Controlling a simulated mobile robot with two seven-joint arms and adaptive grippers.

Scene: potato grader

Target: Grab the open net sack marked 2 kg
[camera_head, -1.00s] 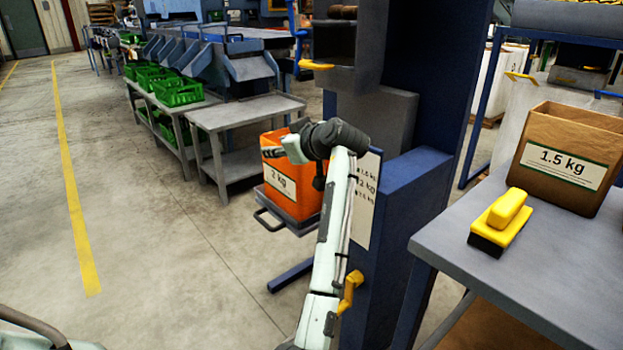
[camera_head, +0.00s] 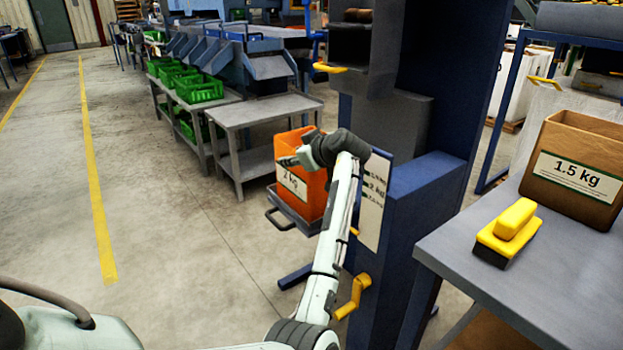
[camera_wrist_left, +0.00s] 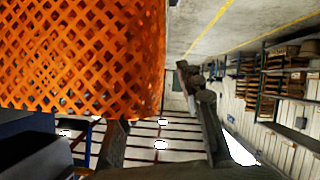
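The orange net sack marked 2 kg (camera_head: 293,186) stands upright on a small grey shelf (camera_head: 290,214) at the blue column. In the left wrist view, the orange mesh (camera_wrist_left: 80,55) fills the upper left, very close. The dark fingers of the left gripper (camera_wrist_left: 158,115) are apart, with the mesh beside them. I cannot tell whether they touch it. My right gripper is out of view.
The blue column (camera_head: 430,190) stands right of the sack, with a sign (camera_head: 374,200) and yellow handle (camera_head: 353,297). A grey table (camera_head: 530,270) holds a 1.5 kg paper sack (camera_head: 572,165) and yellow-handled tool (camera_head: 507,232). The floor at left is clear.

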